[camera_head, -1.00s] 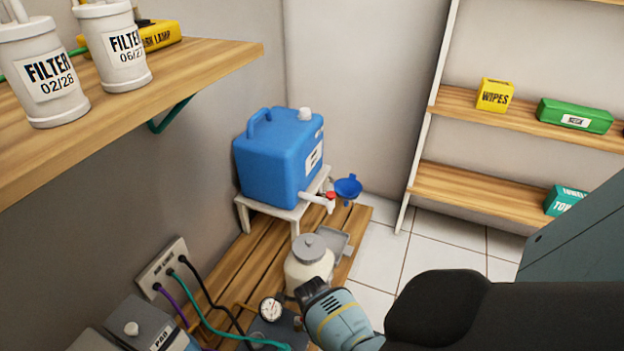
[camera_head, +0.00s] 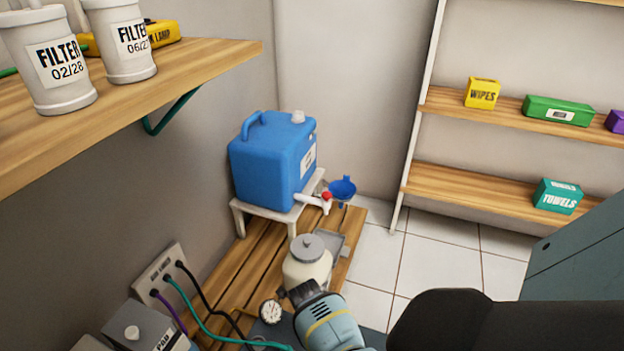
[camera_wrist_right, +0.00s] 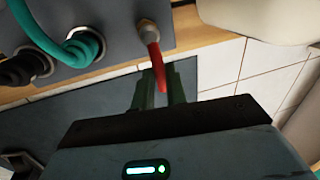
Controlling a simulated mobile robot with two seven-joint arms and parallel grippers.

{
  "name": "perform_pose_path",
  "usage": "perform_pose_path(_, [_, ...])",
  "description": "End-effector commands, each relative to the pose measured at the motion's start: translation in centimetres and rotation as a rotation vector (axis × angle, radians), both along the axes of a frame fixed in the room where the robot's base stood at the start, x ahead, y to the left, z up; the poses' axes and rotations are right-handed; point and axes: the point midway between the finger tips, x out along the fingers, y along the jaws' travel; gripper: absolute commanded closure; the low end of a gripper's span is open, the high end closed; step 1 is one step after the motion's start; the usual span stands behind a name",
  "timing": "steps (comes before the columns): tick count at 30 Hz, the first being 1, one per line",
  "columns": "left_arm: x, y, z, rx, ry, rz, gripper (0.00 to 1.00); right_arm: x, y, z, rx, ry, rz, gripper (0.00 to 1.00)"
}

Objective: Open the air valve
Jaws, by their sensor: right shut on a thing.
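The air valve shows in the right wrist view as a metal fitting with a red lever (camera_wrist_right: 156,66), on a grey panel (camera_wrist_right: 105,12). My right gripper (camera_wrist_right: 160,88) is shut on the red lever, with its dark green fingers on either side of the lever's end. In the head view my right gripper (camera_head: 296,290) is low in the middle, beside a pressure gauge (camera_head: 270,311). The valve is hidden there behind my gripper and arm. My left gripper is not in view.
A cream jar (camera_head: 307,265) stands just behind my right gripper. A blue water container (camera_head: 270,165) with a red-handled tap stands on a small white stand. Teal and black hoses (camera_wrist_right: 75,48) plug into the panel near the valve. White floor tiles lie clear to the right.

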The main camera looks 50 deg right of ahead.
Motion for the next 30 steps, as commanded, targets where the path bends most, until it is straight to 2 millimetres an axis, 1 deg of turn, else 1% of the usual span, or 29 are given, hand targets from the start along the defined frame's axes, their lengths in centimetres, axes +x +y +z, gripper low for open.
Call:
perform_pose_path(1, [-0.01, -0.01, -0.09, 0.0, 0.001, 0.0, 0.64, -0.27, 0.06, -0.23, 0.002, 0.007, -0.013, 1.0])
perform_pose_path(7, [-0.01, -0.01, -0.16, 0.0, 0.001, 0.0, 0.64, -0.29, 0.12, -0.19, 0.002, 0.007, -0.044, 1.0])
perform_pose_path(18, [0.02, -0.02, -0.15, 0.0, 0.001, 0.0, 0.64, -0.32, 0.13, -0.18, 0.002, 0.008, -0.049, 1.0])
perform_pose_path(19, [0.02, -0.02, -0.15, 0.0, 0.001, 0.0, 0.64, -0.32, 0.13, -0.18, 0.002, 0.008, -0.049, 0.85])
perform_pose_path(21, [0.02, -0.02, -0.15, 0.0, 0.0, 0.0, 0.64, -0.32, 0.13, -0.18, 0.003, 0.007, -0.049, 0.76])
perform_pose_path(24, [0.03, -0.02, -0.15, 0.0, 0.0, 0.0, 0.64, -0.23, 0.11, -0.13, 0.002, 0.005, -0.048, 0.65])
perform_pose_path(30, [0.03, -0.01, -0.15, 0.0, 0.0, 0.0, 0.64, -0.1, 0.1, -0.05, 0.001, 0.003, -0.046, 0.65])
